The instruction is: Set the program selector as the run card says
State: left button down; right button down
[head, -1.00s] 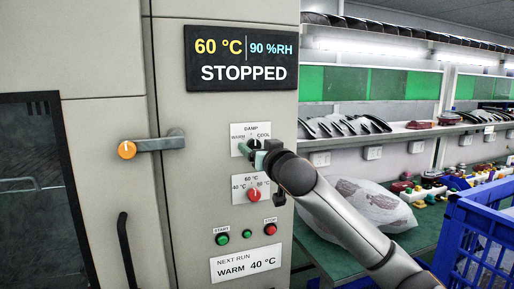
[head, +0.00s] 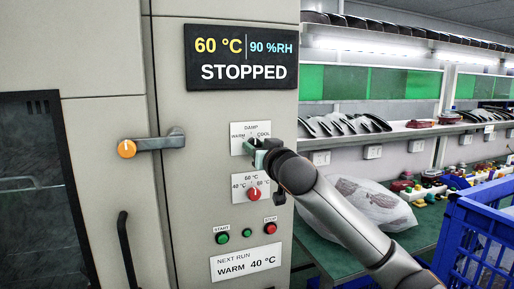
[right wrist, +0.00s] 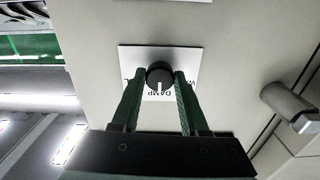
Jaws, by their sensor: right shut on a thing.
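The program selector is a black knob (right wrist: 160,74) on a white plate (right wrist: 126,60) lettered WARM, DAMP and COOL. In the right wrist view its white mark points at DAMP. My right gripper (right wrist: 159,77) is shut on this knob, one green finger on each side. In the head view my right gripper (head: 256,149) covers most of the knob. The run card (head: 246,262) reads NEXT RUN, WARM 40 °C. Below the selector a red knob (head: 253,194) sits on a plate with 40, 60 and 80 °C; its mark appears to point up. My left gripper is not in view.
The display (head: 241,58) reads 60 °C, 90 %RH, STOPPED. A green START button (head: 222,238) and a red STOP button (head: 270,228) sit below the knobs. An orange-ended door handle (head: 150,146) sticks out at left. A blue crate (head: 480,240) stands at right.

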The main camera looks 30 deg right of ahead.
jog(key=n+p, duration=0.3)
jog(key=shift+r+n, duration=0.15)
jog(key=shift+n, duration=0.25)
jog(key=n+p, duration=0.2)
jog(key=shift+n, duration=0.3)
jog(key=shift+n+p, duration=0.35)
jog(key=shift+n, duration=2.35)
jog(key=shift+c, duration=2.1)
grip_release()
